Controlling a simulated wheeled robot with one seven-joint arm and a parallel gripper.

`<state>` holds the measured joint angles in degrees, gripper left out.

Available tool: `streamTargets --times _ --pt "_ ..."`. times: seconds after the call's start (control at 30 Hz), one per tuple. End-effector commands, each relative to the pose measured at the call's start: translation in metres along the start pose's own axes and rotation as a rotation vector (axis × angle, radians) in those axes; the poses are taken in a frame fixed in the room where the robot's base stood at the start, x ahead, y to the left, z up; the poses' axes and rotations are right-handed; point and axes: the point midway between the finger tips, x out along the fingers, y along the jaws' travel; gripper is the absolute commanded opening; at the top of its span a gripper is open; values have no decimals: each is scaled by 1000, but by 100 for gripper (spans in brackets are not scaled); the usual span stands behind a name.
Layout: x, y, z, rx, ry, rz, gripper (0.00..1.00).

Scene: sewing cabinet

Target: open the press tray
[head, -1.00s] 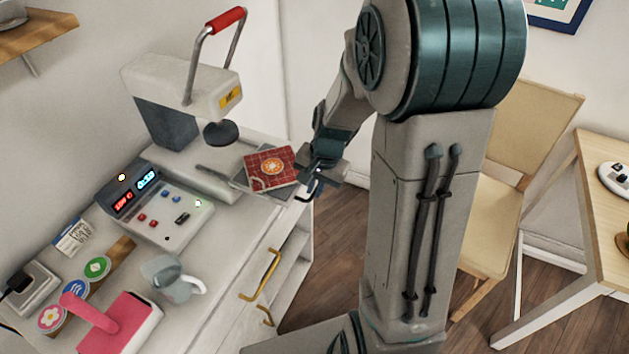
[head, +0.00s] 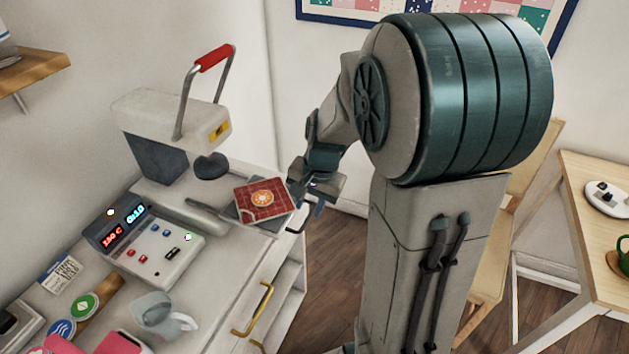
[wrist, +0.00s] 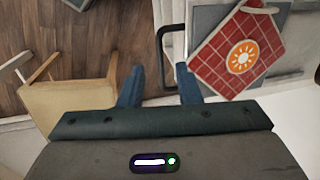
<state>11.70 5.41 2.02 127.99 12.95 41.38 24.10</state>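The heat press (head: 175,118) with a red-topped lever stands on the white cabinet's back end. A grey plate (head: 228,209), which looks like the press tray, lies beside the press under a red checked pad (head: 263,198) with an orange sun; the pad also shows in the wrist view (wrist: 218,62). A dark bar handle (wrist: 162,50) sticks out towards my gripper. My gripper (wrist: 158,82) is open, its two blue fingers apart with nothing held. In the head view my gripper (head: 306,210) is just right of the pad. Contact with the handle cannot be told.
A control box (head: 150,240) with lit displays, a grey jug (head: 155,312) and round badges (head: 85,305) are on the cabinet top. A brass handle (head: 256,310) is on its front. A chair (wrist: 72,105) and wooden table (head: 590,215) stand right; open floor lies between.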

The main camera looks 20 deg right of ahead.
Motion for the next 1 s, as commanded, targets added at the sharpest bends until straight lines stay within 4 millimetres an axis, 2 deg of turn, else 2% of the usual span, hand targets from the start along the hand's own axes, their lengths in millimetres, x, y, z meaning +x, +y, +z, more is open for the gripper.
streamTargets --times 0.03,0.2,0.4,0.57,1.0 --pt "-15 -1 -1 -2 6 -3 31" --pt "-52 -1 -1 -1 5 -3 31" --pt "-78 -1 -1 -1 3 -1 31" --pt "-85 0 0 -2 1 0 31" --pt "-85 0 0 -3 1 0 31"
